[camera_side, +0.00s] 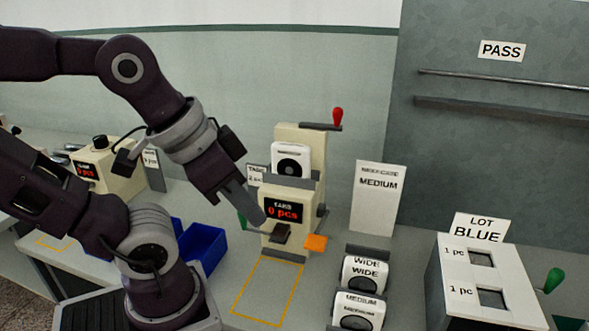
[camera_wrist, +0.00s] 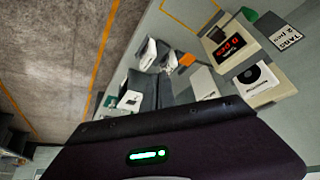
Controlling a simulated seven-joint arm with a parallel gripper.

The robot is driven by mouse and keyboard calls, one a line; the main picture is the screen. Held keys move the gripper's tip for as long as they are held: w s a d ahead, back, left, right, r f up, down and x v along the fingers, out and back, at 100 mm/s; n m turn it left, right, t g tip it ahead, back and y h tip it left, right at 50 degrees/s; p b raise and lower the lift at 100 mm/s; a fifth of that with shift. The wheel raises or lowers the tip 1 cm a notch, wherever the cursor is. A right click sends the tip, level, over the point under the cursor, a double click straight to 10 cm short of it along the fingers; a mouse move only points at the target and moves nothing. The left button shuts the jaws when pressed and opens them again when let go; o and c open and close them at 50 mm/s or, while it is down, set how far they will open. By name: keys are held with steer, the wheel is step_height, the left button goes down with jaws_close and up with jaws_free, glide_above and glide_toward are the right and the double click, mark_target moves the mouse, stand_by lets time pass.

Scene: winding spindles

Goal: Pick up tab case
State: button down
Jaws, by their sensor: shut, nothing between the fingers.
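A cream dispenser (camera_side: 290,190) with a red "0 pcs" display stands mid-bench. A white case with a black ring (camera_side: 290,160) sits upright in its upper part. This looks like the tab case, though no label on it is readable; it also shows in the wrist view (camera_wrist: 256,75). My gripper (camera_side: 260,219) is shut and empty, pointing down just left of the dispenser's display, below the case. In the wrist view my gripper (camera_wrist: 153,74) shows as two dark fingers close together, with the case off to their right.
An orange piece (camera_side: 316,243) lies at the dispenser's foot. White "WIDE" (camera_side: 364,273) and "MEDIUM" (camera_side: 358,309) units stand front right. A blue bin (camera_side: 203,249) is left. A red-knobbed crank (camera_side: 337,117) rises behind. The yellow-outlined area (camera_side: 268,290) is bare.

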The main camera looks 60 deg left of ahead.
stand_by(0.4)
jaws_free()
steer(key=a+f+n+g+y, duration=0.3)
steer(key=a+f+n+y, duration=0.15)
steer(key=a, duration=0.45)
steer(key=n+t+y, duration=0.4)
steer(key=n+y, duration=0.2)
steer(key=n, duration=0.1)
glide_toward(290, 150)
steer(key=shift+m, duration=0.25)
steer(key=x, duration=0.4)
steer(key=shift+s+a+f, duration=0.2)
steer(key=shift+s+a, duration=0.05)
steer(key=shift+a, duration=0.1)
steer(key=shift+t, duration=0.3)
steer(key=x, duration=0.7)
steer(key=shift+w, duration=0.4)
